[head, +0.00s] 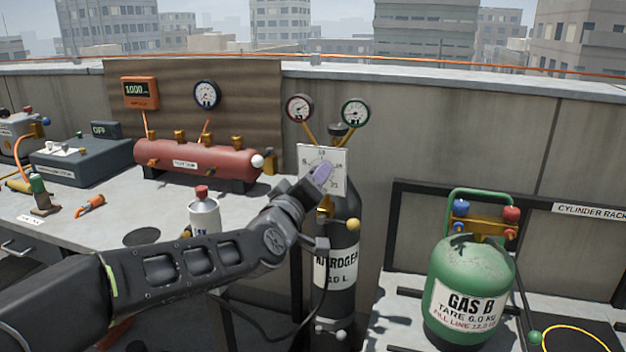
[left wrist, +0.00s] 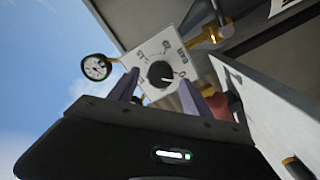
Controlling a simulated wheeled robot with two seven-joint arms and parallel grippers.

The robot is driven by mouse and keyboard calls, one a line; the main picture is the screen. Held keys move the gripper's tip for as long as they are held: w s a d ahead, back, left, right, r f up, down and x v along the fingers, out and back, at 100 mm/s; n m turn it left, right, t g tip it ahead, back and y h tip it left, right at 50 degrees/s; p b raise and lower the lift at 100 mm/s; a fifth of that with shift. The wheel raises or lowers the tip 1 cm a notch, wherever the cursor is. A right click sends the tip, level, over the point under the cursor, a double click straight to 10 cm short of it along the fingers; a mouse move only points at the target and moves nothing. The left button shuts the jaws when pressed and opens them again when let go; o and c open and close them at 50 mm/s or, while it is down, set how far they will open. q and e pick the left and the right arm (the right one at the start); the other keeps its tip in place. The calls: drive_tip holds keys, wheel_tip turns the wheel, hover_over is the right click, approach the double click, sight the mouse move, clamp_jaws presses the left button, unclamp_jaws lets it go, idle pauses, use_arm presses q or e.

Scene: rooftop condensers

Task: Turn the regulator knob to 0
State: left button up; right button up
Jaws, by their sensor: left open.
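The regulator's white dial plate (head: 335,153) stands on top of the dark nitrogen cylinder (head: 336,285). In the left wrist view, the plate (left wrist: 178,40) carries a round dark knob (left wrist: 160,74) with a light pointer mark toward the picture's right. The numbers are too small and tilted to tell which one it marks. My left gripper (head: 321,176) is in front of the plate, its purple fingers hiding the knob in the head view. In the left wrist view the gripper (left wrist: 158,90) is open, one finger on each side of the knob; contact cannot be told. My right gripper is not in view.
Two gauges (head: 300,108) (head: 355,112) stand above the plate. A bench with a red tank (head: 200,160) and a white red-capped can (head: 204,217) lies left. A green GAS B cylinder (head: 470,278) stands right. A yellow ball-ended part (head: 353,225) juts below the plate.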

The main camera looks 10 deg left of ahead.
use_arm(q)
drive_tip(key=s, duration=0.6)
drive_tip(key=shift+s+a, duration=0.2)
drive_tip(key=shift+s, duration=0.05)
